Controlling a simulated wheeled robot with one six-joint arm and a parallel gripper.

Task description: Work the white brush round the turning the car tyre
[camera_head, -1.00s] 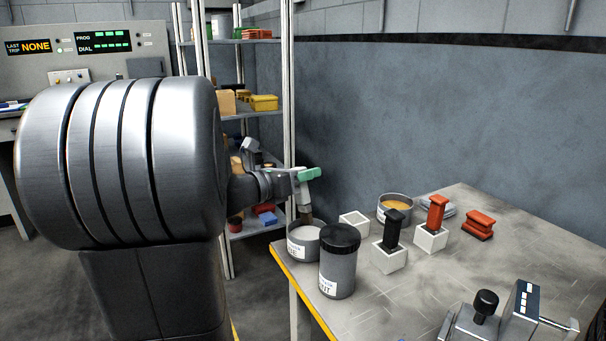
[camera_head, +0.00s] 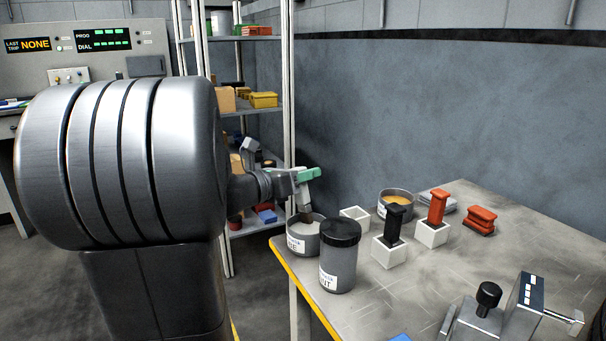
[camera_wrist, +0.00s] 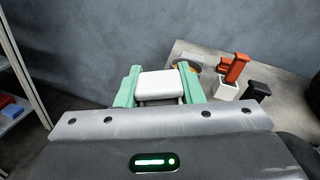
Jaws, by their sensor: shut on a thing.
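My gripper (camera_head: 307,175) has green fingers and is over the left end of the workbench. It is shut on the white brush (camera_wrist: 160,85), whose pale block sits between the fingers in the wrist view. In the head view the brush (camera_head: 307,198) points down, with its dark bristles at the mouth of an open grey pot (camera_head: 299,246) of pale paste. I cannot tell whether the bristles touch the paste.
A black-lidded grey canister (camera_head: 339,262) stands close beside the pot. White holders carry a black brush (camera_head: 395,222) and a red brush (camera_head: 437,206). Another red brush (camera_head: 481,219) lies on the workbench (camera_head: 380,300). An empty white holder (camera_head: 355,218) and an amber-filled pot (camera_head: 396,203) stand behind.

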